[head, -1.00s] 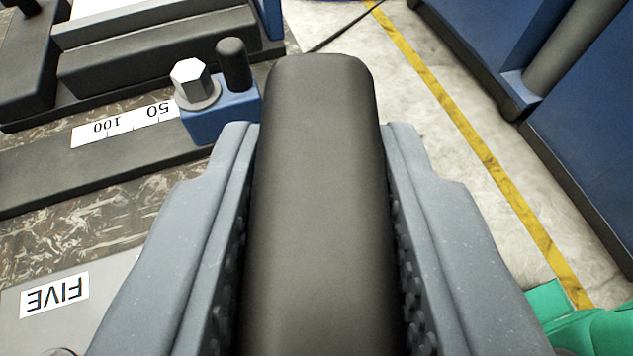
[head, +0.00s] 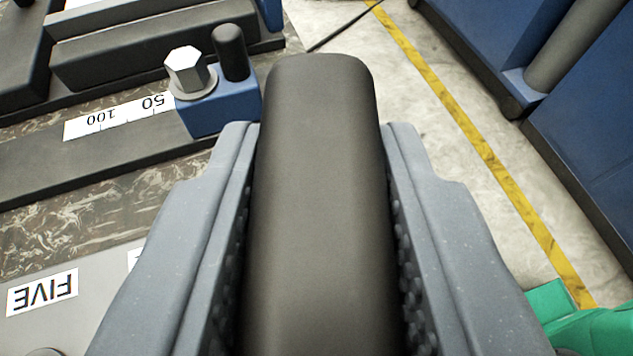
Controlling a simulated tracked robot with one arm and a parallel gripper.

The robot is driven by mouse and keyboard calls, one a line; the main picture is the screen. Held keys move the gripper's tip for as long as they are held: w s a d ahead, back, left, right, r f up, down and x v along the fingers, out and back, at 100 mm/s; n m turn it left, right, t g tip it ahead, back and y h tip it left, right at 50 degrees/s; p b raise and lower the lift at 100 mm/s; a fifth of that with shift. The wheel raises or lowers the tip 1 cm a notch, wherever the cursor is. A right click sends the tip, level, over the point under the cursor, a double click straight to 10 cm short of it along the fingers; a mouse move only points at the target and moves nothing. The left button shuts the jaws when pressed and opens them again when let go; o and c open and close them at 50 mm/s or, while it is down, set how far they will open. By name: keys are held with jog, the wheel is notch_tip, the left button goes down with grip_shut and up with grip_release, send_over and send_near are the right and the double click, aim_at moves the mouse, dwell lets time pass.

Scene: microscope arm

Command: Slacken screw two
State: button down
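My gripper (head: 318,150) has its two grey fingers pressed against the sides of a dark rounded bar (head: 315,200), which fills the space between them. The bar's far end sticks out past the fingertips, and its full shape is hidden. A silver hexagonal screw (head: 187,72) with a washer sits on a blue block (head: 222,105), left of and beyond the left fingertip. A black upright peg (head: 232,52) stands beside the screw on the block. Bar and screw look apart. No label naming screw two is seen.
A white scale strip (head: 120,115) marked 50 and 100 lies on a dark rail (head: 80,165). A FIVE label (head: 42,292) is at lower left. Open floor with a yellow line (head: 480,140) lies right, beside a blue cabinet (head: 585,130). Something green (head: 575,320) is at lower right.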

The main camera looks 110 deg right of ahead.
jog(key=shift+f, duration=0.9)
dwell(0.4)
jog(key=shift+s+r+n+t, duration=0.1)
jog(key=shift+s+n+t, duration=0.05)
jog(key=shift+n+t, duration=0.45)
jog(key=shift+n+t+h, duration=0.3)
jog(key=shift+n+t, duration=1)
jog(key=shift+t, duration=0.5)
jog(key=shift+n+t, duration=0.5)
jog(key=shift+t, duration=0.1)
jog(key=shift+n+t+y, duration=0.4)
jog(key=shift+n+t, duration=1.2)
jog(key=shift+t, duration=0.2)
